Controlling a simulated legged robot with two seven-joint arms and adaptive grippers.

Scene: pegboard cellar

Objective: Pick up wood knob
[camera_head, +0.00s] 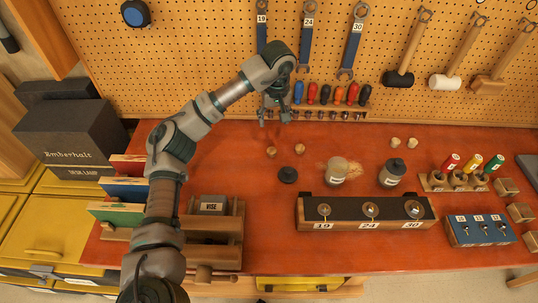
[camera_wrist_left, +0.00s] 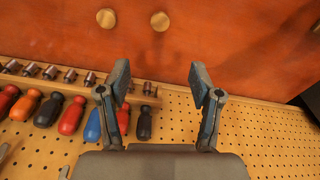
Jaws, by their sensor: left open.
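Two small round wood knobs stand on the red-brown bench, the left one (camera_head: 271,152) and the right one (camera_head: 299,148). Two paler knobs, (camera_head: 395,142) and (camera_head: 412,143), stand farther right. My left gripper (camera_head: 275,119) is open and empty near the pegboard, behind the two nearer knobs. In the left wrist view two wood knobs show at the top, one (camera_wrist_left: 106,18) and another (camera_wrist_left: 160,21), beyond the open fingers (camera_wrist_left: 158,92) and apart from them. My right gripper is not in view.
A rack of screwdrivers (camera_head: 338,107) stands close beside my left gripper. A black round piece (camera_head: 288,175), a jar (camera_head: 337,172) and a dark-lidded jar (camera_head: 391,174) stand nearer the front. Bench around the knobs is clear.

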